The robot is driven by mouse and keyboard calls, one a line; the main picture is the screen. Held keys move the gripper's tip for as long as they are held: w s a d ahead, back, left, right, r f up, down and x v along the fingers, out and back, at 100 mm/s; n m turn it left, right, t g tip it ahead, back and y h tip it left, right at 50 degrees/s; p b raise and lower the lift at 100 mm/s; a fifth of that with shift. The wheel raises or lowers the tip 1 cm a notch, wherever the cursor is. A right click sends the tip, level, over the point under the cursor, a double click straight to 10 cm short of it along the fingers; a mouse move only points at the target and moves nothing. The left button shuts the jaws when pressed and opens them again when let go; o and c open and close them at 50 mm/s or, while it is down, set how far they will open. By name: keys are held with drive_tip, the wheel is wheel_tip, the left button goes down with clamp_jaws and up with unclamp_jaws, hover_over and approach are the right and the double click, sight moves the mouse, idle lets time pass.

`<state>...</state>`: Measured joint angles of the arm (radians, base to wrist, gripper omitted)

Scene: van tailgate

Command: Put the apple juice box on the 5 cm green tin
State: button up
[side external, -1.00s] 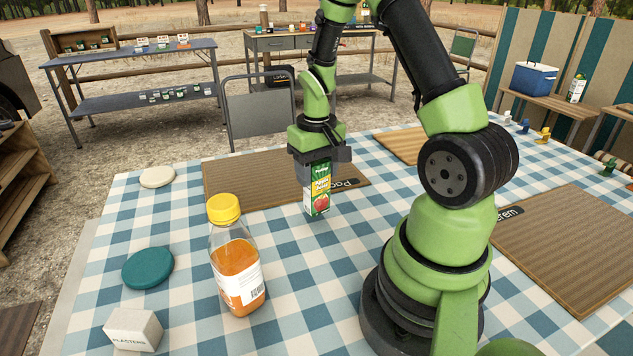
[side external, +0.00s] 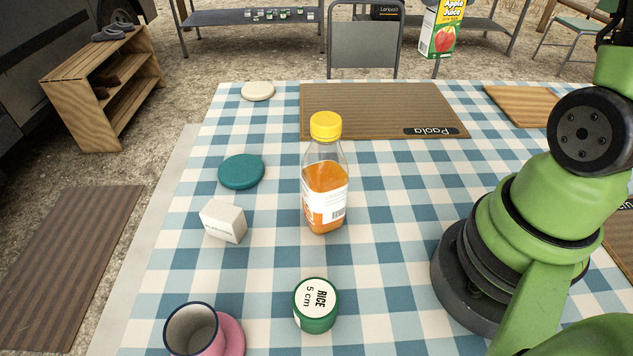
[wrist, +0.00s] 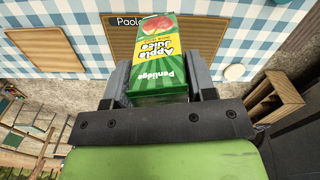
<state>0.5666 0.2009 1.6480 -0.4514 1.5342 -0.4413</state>
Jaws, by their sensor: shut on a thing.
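The apple juice box (side external: 442,28), green, white and yellow with a red apple picture, hangs high at the top right of the side view, well above the table. In the wrist view my gripper (wrist: 160,84) is shut on the juice box (wrist: 160,50), one finger on each side. In the side view the gripper is out of frame above the box. The green tin (side external: 316,305), with a white lid reading "RICE 5 cm", stands upright on the table near the front edge of the picture. Its top is bare. The box is far from the tin.
An orange juice bottle (side external: 325,180) with a yellow cap stands behind the tin. A white box (side external: 223,221), a teal disc (side external: 241,171) and a pink cup (side external: 195,330) on a saucer lie to the left. A placemat (side external: 375,108) lies at the back. The checked cloth right of the tin is clear.

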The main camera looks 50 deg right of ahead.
drive_tip(key=r, duration=0.3)
drive_tip(key=shift+w+a+r, duration=0.2)
drive_tip(key=shift+a+r, duration=0.2)
drive_tip(key=w+a+n, duration=0.2)
drive_tip(key=a+n, duration=0.1)
drive_tip(key=a, duration=0.4)
drive_tip(key=shift+w+a+n, duration=0.3)
drive_tip(key=shift+w+a, duration=0.05)
drive_tip(key=shift+w, duration=0.05)
drive_tip(key=a+n, duration=0.1)
drive_tip(key=a, duration=0.2)
drive_tip(key=a+n, duration=0.1)
drive_tip(key=a, duration=0.2)
drive_tip(key=a+n, duration=0.1)
drive_tip(key=a, duration=0.3)
drive_tip(key=shift+f+n, duration=0.1)
drive_tip(key=shift+n, duration=0.3)
drive_tip(key=s+a+n, duration=0.3)
drive_tip(key=a+n, duration=0.1)
drive_tip(key=a, duration=0.5)
drive_tip(key=shift+s+a, duration=0.2)
drive_tip(key=s+a+n, duration=0.4)
drive_tip(key=s+a, duration=0.3)
wheel_tip(320, 180, down, 21)
drive_tip(key=shift+a, duration=0.25)
